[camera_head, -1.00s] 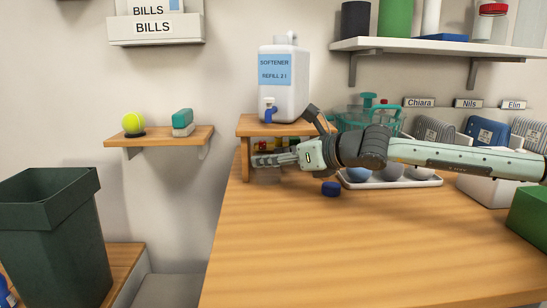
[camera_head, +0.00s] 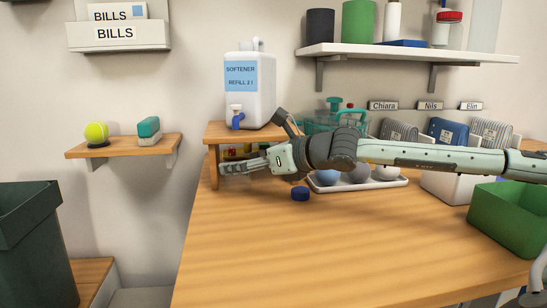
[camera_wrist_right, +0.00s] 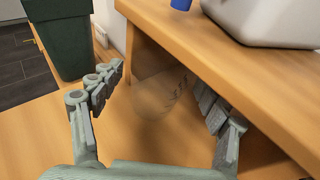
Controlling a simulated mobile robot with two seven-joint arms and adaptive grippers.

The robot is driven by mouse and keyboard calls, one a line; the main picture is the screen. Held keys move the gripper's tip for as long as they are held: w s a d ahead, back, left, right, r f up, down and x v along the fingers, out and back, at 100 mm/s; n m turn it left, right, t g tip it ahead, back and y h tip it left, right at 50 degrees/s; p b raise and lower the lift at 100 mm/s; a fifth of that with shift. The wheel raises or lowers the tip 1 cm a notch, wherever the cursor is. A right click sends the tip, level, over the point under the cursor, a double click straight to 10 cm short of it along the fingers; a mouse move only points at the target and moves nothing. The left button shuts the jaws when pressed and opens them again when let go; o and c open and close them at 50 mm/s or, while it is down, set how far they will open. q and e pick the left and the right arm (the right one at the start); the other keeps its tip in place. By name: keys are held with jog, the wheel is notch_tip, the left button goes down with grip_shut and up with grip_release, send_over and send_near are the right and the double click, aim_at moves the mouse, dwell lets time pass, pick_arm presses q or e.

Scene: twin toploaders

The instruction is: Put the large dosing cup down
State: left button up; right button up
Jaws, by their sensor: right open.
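A clear, faint cup (camera_wrist_right: 158,92) stands between the spread fingers of my right gripper (camera_wrist_right: 155,98) in the right wrist view. It appears to rest on the wooden table beside the small raised shelf; its exact contact is hard to see. The fingers are apart, with visible room around the cup. In the head view my right gripper (camera_head: 228,168) is low at the table's left end, in front of the raised shelf (camera_head: 212,133); the cup cannot be made out there. My left gripper is not in view.
A softener container (camera_head: 250,90) with a blue tap stands on the raised shelf. A dark bin (camera_head: 35,245) stands left. The front tabletop is clear.

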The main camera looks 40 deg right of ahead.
jog(key=b+v, duration=0.1)
jog(key=v, duration=0.4)
jog(key=shift+f, duration=0.1)
jog(key=v, duration=0.3)
jog(key=p+v, duration=0.1)
jog(key=v, duration=0.2)
jog(key=shift+s+p, duration=0.1)
jog(key=shift+p, duration=0.3)
jog(key=shift+s, duration=0.15)
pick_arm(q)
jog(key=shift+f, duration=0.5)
pick_arm(e)
jog(key=shift+c, duration=0.2)
